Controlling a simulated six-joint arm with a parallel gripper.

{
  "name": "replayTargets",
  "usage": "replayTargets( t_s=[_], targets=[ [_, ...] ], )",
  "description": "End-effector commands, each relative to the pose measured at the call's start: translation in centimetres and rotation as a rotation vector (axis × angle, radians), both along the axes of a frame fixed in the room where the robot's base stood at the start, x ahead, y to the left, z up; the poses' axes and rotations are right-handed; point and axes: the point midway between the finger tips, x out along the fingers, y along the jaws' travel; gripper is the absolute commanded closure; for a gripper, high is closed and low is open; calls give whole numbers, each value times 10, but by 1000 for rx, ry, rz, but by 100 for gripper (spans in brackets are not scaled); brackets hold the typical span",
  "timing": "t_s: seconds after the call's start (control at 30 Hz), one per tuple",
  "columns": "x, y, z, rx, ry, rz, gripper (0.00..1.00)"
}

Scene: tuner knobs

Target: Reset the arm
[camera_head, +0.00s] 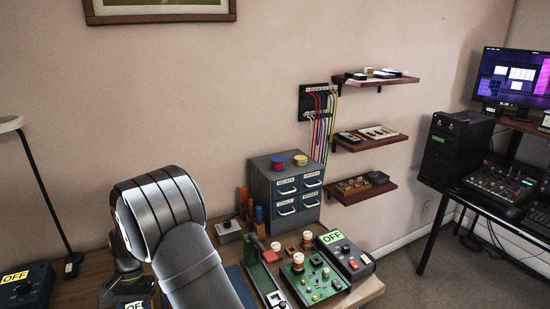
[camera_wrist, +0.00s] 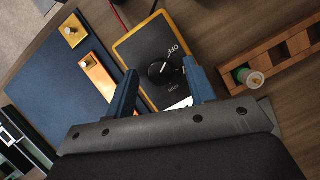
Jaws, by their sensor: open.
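In the wrist view my gripper (camera_wrist: 161,69) is open, with its two blue fingers apart on either side of a black knob (camera_wrist: 159,71). The knob sits on a dark box with a yellow-orange rim (camera_wrist: 128,42). Its white pointer mark aims toward the printed word OFF. I cannot tell whether the fingers touch the knob or how high they are above the box. A white patch on the box is partly hidden by the right finger. In the head view my grey arm reaches over the left part of the workbench, and my fingertips cannot be made out there.
Another OFF-labelled box (camera_head: 18,288) stands at far left and one (camera_head: 345,256) at right. A green circuit board (camera_head: 312,281) and a drawer cabinet (camera_head: 286,188) share the bench.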

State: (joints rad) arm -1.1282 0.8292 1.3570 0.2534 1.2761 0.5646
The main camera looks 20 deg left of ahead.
Motion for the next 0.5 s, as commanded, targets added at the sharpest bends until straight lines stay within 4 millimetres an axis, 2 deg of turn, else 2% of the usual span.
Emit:
replayTargets(
  t_s=[0.3, 0.5],
  targets=[
    [1, -3, 0, -1, 1, -323, 50],
    [0, -3, 0, -1, 1, -418, 50]
  ],
)
